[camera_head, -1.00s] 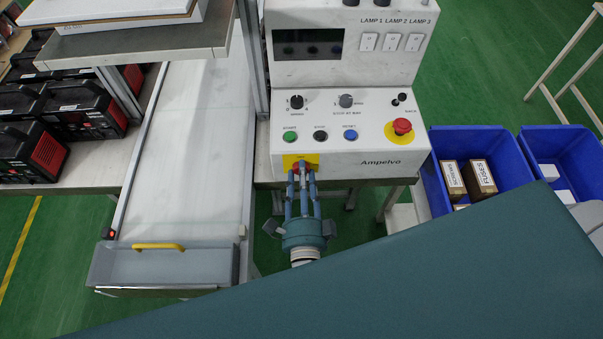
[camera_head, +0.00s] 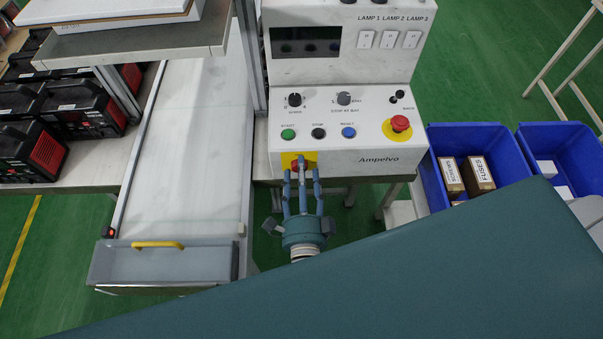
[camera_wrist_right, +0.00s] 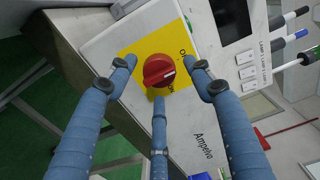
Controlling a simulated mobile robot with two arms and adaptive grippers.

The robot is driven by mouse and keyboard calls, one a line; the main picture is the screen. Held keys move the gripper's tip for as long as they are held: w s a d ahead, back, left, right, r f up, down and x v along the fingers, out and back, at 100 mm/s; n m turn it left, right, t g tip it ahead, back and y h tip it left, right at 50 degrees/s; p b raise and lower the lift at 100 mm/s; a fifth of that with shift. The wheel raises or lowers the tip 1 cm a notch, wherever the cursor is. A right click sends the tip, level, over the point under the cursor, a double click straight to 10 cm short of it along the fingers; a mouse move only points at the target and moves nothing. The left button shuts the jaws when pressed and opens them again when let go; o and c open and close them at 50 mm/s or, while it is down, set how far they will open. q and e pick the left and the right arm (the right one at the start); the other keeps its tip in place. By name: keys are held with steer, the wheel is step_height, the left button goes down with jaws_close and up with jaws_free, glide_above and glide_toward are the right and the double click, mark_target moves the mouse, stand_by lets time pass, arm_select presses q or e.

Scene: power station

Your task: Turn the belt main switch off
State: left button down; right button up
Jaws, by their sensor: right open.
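The belt main switch (camera_head: 295,166) is a red rotary knob on a yellow plate, low at the left of the control box's front face. In the right wrist view the red knob (camera_wrist_right: 157,70) shows a white mark toward the right; the lettering around it is partly hidden, so I cannot tell its setting. My right gripper (camera_head: 302,172) is open in front of the switch. Its three blue fingers (camera_wrist_right: 158,86) are spread around the knob, with gaps beside it. My left gripper is not in view.
The control box (camera_head: 390,165) carries green, black and blue buttons, dials and a red emergency stop (camera_head: 400,123). A conveyor (camera_head: 185,150) with a yellow-handled clear cover lies left. Blue bins (camera_head: 505,195) with boxes stand right. Black-and-red devices (camera_head: 90,110) sit far left.

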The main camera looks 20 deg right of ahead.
steer(key=v, duration=1.2)
steer(key=s+a+f+n+g+y, duration=0.3)
steer(key=f+n, duration=0.5)
steer(key=f, duration=0.6)
steer(key=s+f+n+g+y, duration=0.4)
steer(key=f+n, duration=0.4)
steer(key=f, duration=0.6)
steer(key=s+d+f+n+g+h, duration=0.2)
steer(key=s+d+f+n+g, duration=0.5)
steer(key=s+d+f, duration=0.8)
steer(key=s+d+g, duration=0.1)
steer(key=s+g, duration=0.1)
steer(key=s, duration=0.1)
steer(key=shift+s+f+n, duration=0.25)
steer(key=shift+f+n, duration=0.05)
steer(key=shift+f, duration=0.1)
